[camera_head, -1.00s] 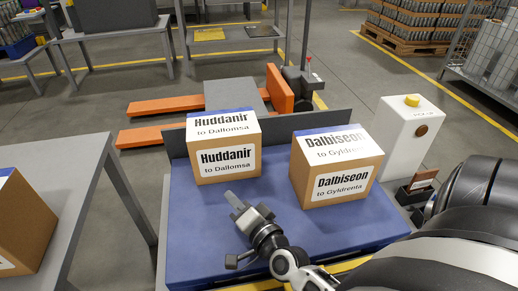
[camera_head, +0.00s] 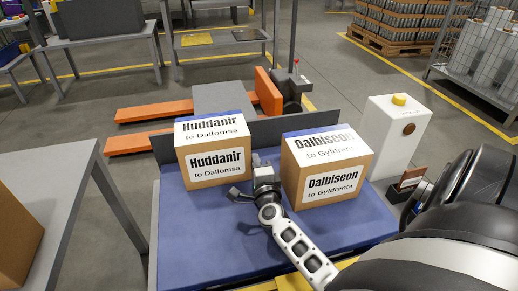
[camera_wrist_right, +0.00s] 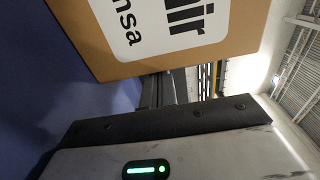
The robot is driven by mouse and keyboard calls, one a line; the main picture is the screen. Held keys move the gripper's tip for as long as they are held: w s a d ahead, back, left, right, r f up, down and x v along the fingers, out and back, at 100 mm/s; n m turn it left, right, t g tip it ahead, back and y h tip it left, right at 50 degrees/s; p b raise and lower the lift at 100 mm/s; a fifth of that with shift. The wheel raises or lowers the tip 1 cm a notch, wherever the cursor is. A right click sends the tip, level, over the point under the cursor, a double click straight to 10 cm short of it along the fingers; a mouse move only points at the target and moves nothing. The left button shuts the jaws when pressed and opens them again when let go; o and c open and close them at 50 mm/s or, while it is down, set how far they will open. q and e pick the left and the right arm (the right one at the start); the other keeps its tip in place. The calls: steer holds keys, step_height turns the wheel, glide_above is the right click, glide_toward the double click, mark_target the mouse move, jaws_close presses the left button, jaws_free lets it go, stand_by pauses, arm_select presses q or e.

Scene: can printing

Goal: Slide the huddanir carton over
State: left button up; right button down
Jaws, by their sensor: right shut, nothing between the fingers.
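The Huddanir carton (camera_head: 216,166) is a brown box with a white label, upright on the left part of the blue table top (camera_head: 240,235). It also fills the top of the right wrist view (camera_wrist_right: 180,25). The Dalbiseon carton (camera_head: 335,183) stands upright to its right, with a gap between them. My right gripper (camera_head: 258,160) is shut and empty at that gap, just right of the Huddanir carton. I cannot tell whether it touches either carton; its fingertips are partly hard to make out. My left gripper is not in view.
A low dark wall (camera_head: 265,132) runs behind the cartons. A white post with a yellow button (camera_head: 398,100) stands at the right. A grey table with another carton (camera_head: 15,235) is at the left, across a gap. The front left of the blue top is clear.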

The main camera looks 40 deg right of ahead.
steer(key=shift+w+d, duration=0.1)
steer(key=shift+w+a, duration=0.6)
steer(key=shift+a, duration=0.05)
steer(key=p+v, duration=0.2)
steer(key=v, duration=1)
